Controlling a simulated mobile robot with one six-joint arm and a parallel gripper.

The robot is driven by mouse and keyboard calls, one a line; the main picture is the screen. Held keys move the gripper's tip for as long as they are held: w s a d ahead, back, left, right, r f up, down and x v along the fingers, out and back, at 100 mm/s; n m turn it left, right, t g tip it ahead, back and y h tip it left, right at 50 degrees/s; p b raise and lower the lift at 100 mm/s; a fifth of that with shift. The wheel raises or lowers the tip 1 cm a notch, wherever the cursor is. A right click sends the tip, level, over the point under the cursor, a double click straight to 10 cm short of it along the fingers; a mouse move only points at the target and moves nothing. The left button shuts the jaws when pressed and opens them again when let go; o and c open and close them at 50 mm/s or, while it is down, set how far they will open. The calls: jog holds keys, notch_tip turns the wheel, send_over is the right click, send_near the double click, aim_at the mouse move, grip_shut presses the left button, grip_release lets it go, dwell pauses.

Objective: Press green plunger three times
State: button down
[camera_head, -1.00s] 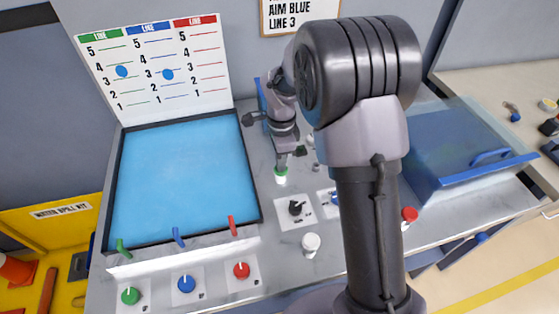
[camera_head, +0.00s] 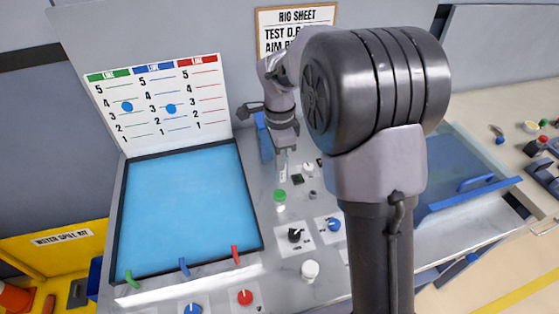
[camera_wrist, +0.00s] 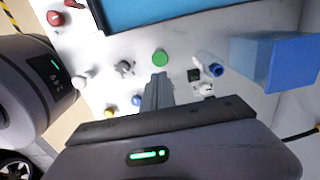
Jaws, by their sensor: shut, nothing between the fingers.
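The green plunger (camera_head: 280,196) is a small round green cap on a pale base, standing on the grey worktop to the right of the blue panel. It also shows in the wrist view (camera_wrist: 160,58), just beyond my fingertips. My gripper (camera_head: 283,164) is shut and empty, pointing down above and slightly behind the plunger, with a visible gap between them. In the wrist view the closed fingers (camera_wrist: 158,88) point toward the green cap and do not cover it.
A black knob (camera_head: 295,235), a blue knob (camera_head: 334,225) and a white knob (camera_head: 310,270) stand nearby. The blue panel (camera_head: 185,210) lies left, with a chart board (camera_head: 160,105) behind it. A blue box (camera_wrist: 262,62) stands right in the wrist view.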

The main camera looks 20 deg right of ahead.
aim_at(281, 194)
jog(key=shift+r, duration=0.15)
notch_tip(281, 194, down, 12)
jog(key=p, duration=0.2)
jog(key=shift+d+r+p, duration=0.1)
jog(key=shift+d+p, duration=0.05)
jog(key=shift+p, duration=0.25)
dwell(0.6)
notch_tip(281, 194, down, 3)
jog(key=b, duration=0.2)
jog(key=shift+b, duration=0.4)
jog(key=shift+s+r, duration=0.15)
notch_tip(281, 194, up, 14)
jog(key=p, duration=0.5)
jog(key=shift+w, duration=0.2)
